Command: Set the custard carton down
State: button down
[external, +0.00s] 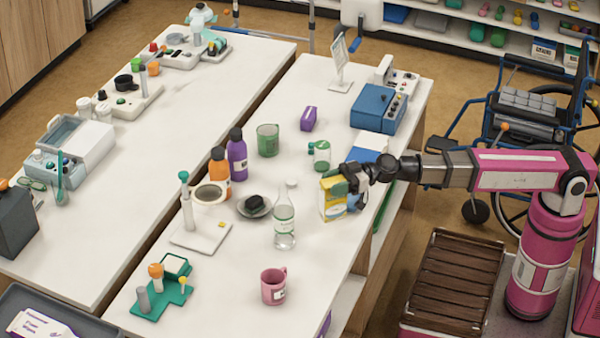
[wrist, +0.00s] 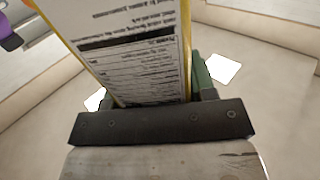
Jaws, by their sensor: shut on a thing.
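The custard carton (external: 331,199) is a yellow and white box near the right edge of the near table. My gripper (external: 350,182) reaches in from the right and is shut on it. In the wrist view the carton (wrist: 138,50) fills the upper middle, with its printed white panel and yellow edges facing the camera. It looks close to upright in the external view. I cannot tell whether its base touches the table (external: 345,250). The gripper (wrist: 160,105) hides its lower part in the wrist view.
A clear bottle (external: 284,222) stands left of the carton. A dark bowl (external: 254,205) lies further left. Bare tabletop lies between the mug and the carton.

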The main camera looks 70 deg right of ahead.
aim_at(320, 197)
jog(key=shift+w+d+f, duration=0.2)
jog(key=shift+w+f, duration=0.1)
jog(key=shift+w, duration=0.15)
jog(key=shift+f, duration=2)
jog(key=shift+c, duration=2.3)
grip_release()
jog(key=shift+f, duration=0.1)
jog(key=shift+s+d, duration=0.1)
jog(key=v, duration=1.2)
jog(key=shift+r, duration=0.2)
